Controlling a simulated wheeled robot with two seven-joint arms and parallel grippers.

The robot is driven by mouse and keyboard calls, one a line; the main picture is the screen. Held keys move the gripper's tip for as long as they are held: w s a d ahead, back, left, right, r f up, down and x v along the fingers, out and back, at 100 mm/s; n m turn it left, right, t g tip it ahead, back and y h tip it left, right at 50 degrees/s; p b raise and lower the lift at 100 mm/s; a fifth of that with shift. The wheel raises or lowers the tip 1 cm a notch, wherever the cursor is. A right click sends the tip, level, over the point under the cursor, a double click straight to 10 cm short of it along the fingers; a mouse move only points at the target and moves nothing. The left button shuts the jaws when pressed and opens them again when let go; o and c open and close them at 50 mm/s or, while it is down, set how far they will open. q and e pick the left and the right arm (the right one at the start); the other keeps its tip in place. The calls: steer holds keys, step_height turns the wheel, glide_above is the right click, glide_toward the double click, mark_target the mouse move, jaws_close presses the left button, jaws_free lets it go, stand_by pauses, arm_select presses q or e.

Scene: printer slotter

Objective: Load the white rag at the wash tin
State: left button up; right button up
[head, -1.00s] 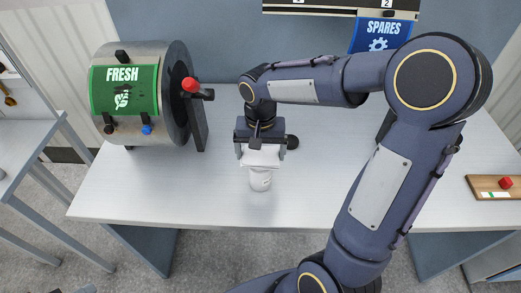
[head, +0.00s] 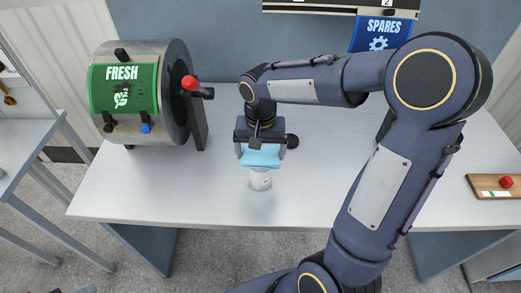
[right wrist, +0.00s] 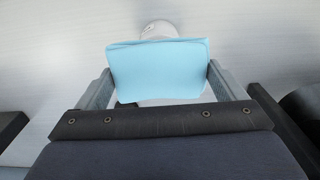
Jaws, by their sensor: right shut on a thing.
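A folded rag (head: 261,156) is held in my right gripper (head: 260,150), just above a small pale tin (head: 260,180) on the white table. The rag now looks light blue, not white. In the right wrist view the blue rag (right wrist: 158,70) sits flat between the two fingers of my right gripper (right wrist: 158,85), which are shut on it. The pale tin (right wrist: 158,30) shows behind the rag, partly hidden by it; its label is too small to read. My left gripper is not in view.
A metal drum with a green FRESH panel (head: 124,90) and a red-knobbed lever (head: 190,84) stands at the left of the white table (head: 200,195). A blue SPARES sign (head: 381,36) hangs at the back. A wooden board with a red button (head: 505,183) lies far right.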

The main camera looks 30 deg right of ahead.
mark_target(260, 154)
steer(key=shift+f, duration=0.1)
steer(key=shift+r+p, duration=2.85)
steer(key=shift+r, duration=0.75)
steer(key=shift+f, duration=0.15)
